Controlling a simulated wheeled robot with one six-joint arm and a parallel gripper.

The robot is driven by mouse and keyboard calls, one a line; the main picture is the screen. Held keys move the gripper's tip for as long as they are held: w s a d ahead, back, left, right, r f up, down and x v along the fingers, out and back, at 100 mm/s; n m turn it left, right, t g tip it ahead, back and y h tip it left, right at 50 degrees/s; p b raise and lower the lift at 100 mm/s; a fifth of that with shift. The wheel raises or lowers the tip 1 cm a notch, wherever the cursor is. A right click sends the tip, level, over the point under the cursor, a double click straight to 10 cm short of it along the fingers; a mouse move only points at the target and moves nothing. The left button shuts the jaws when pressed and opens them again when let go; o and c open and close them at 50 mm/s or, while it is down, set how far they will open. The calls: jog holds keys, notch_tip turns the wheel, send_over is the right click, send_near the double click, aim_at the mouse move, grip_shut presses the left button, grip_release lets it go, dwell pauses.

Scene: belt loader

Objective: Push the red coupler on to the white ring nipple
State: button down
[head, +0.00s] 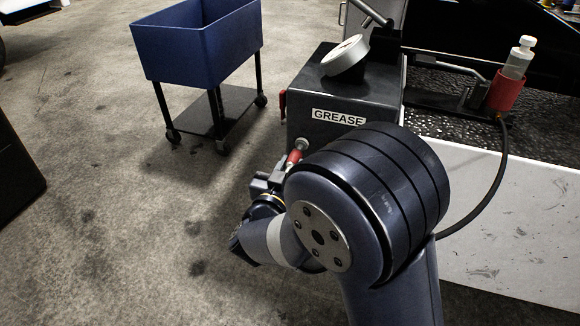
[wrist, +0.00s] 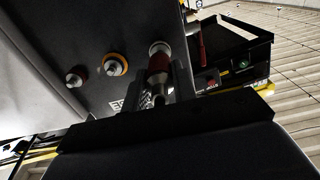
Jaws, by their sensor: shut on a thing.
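The red coupler (wrist: 158,64) is in my gripper (wrist: 163,86) in the wrist view, its far end pointing at a dark panel (wrist: 60,35). The jaws are shut on it. A pale round rim (wrist: 159,48) shows at that far end; I cannot tell whether it is the white ring nipple or the coupler's own end, nor whether they touch. To its left on the panel are a nipple with an orange ring (wrist: 115,64) and one with a red ring (wrist: 75,77). In the head view the coupler (head: 295,156) sticks up from my gripper, partly hidden by my arm.
A dark box labelled GREASE (head: 345,90) stands beside my gripper, with a pale round thing (head: 346,56) on top. A blue cart (head: 195,45) is at the upper left. A bottle (head: 519,58) sits in a red holder (head: 506,92), with a black hose (head: 497,170) below.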

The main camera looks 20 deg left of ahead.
jog(key=shift+w+d, duration=0.1)
jog(key=shift+w, duration=1.2)
jog(key=c, duration=1.1)
grip_release()
jog(key=shift+s, duration=0.1)
jog(key=shift+s+a+p, duration=0.2)
jog(key=shift+s+p, duration=0.4)
jog(key=shift+s, duration=2.05)
jog(key=shift+s+a+p, duration=0.2)
jog(key=shift+s+p, duration=0.4)
jog(key=shift+s, duration=2.05)
